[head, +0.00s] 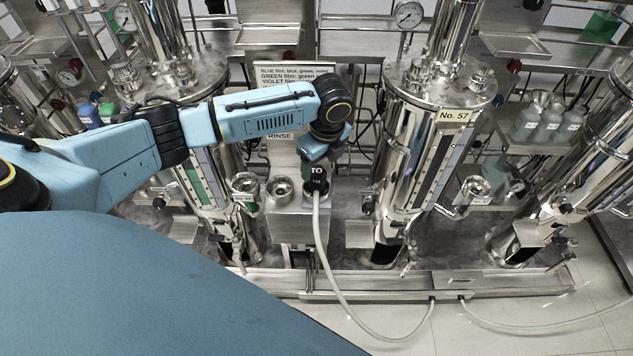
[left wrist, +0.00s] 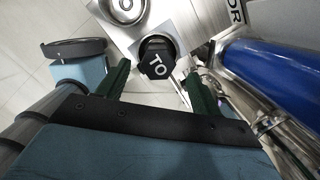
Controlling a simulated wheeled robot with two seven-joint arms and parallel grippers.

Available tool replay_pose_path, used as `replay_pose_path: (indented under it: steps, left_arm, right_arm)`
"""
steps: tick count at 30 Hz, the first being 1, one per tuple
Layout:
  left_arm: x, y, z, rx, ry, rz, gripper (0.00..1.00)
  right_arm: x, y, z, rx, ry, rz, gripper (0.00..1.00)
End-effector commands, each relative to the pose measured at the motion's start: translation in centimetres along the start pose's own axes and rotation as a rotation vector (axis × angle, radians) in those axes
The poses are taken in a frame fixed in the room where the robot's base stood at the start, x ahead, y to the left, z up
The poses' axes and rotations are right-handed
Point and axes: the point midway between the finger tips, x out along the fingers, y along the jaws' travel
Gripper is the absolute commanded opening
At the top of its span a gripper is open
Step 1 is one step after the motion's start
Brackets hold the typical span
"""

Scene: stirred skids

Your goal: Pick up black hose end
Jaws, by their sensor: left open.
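The black hose end (head: 316,184), marked "TO", sits at a steel box (head: 292,226) between two tall steel columns. A pale hose (head: 325,262) runs down from it to the floor. In the left wrist view the hose end (left wrist: 157,60) shows as a dark faceted cap with white letters. My left gripper (head: 315,165) is right at the hose end. In the left wrist view its dark green fingers (left wrist: 158,76) are open, one on each side of the cap, with gaps visible. The cap's lower part is hidden. My right gripper is not in view.
A column labelled "No. 57" (head: 405,160) stands close on the right, another column (head: 205,170) on the left. A sign (head: 285,72) is behind. A blue cylinder (left wrist: 265,75) shows beside my gripper.

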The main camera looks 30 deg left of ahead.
Motion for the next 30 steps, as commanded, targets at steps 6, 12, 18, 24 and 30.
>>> replay_pose_path:
  steps: [6,12,18,24,30]
  left_arm:
    - [3.6,0.4,0.1,-0.002,-0.002,0.004,0.66]
    - [4.7,0.3,0.1,-0.001,-0.002,0.001,0.66]
    - [4.5,0.3,0.1,-0.001,-0.002,0.001,0.57]
    - [4.5,0.3,0.1,-0.001,-0.002,0.000,0.30]
    - [4.5,0.3,0.2,-0.001,-0.002,-0.001,0.09]
  right_arm:
    - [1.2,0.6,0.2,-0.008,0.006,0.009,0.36]
    - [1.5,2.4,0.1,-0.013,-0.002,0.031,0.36]
    - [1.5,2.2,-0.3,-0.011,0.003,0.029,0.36]
    - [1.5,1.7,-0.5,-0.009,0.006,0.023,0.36]
    - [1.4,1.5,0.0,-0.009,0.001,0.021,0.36]
